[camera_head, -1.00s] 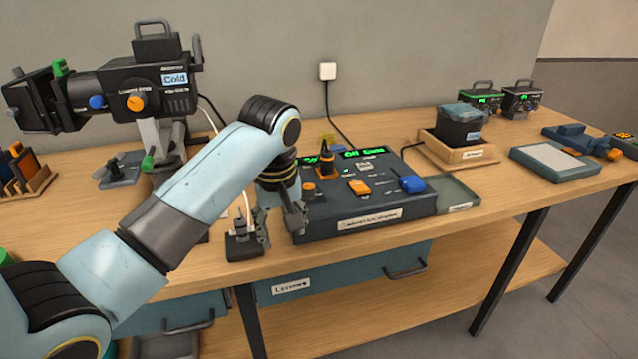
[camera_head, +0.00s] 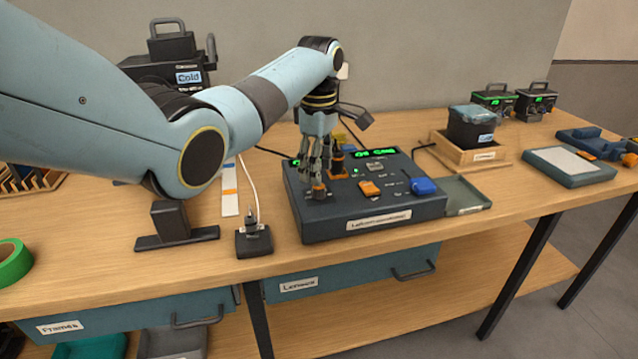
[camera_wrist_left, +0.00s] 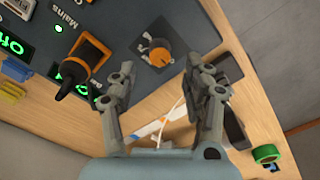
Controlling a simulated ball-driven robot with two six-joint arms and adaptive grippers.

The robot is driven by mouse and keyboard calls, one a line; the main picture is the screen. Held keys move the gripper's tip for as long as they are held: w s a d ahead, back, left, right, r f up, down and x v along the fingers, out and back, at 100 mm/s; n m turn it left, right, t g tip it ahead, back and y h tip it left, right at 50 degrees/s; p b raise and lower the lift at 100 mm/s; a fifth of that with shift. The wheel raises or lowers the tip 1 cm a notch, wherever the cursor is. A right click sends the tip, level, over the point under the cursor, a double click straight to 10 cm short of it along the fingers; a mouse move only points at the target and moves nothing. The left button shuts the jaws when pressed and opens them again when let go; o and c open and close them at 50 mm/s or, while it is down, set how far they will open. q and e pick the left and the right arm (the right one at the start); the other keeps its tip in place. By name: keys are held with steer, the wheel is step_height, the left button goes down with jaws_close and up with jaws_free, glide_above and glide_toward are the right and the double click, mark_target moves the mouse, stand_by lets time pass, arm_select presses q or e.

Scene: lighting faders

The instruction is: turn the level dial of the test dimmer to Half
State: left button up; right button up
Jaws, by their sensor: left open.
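The dark blue-grey control box (camera_head: 425,208) on the bench, which I take to be the test dimmer, carries an orange dial (camera_head: 319,190) at its front left corner. In the left wrist view this dial (camera_wrist_left: 161,57) sits on a dark square plate with small markings I cannot read. My left gripper (camera_head: 315,178) is over the dial, pointing down. In the wrist view the open fingers (camera_wrist_left: 160,68) stand on either side of the dial; I cannot tell whether they touch it. A taller black-and-orange handle (camera_head: 336,161) stands just behind. My right gripper is not in view.
A blue knob (camera_head: 423,187) and an orange switch (camera_head: 369,188) are on the box's right half. A small black socket block (camera_head: 254,241) with a cable stands left of the box. A green tape roll (camera_head: 14,262) lies far left. A shallow tray (camera_head: 466,195) adjoins on the right.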

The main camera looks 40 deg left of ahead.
mark_target(319, 190)
arm_select(q)
steer(key=shift+f, duration=2.3)
steer(key=shift+c, duration=0.4)
jaws_close()
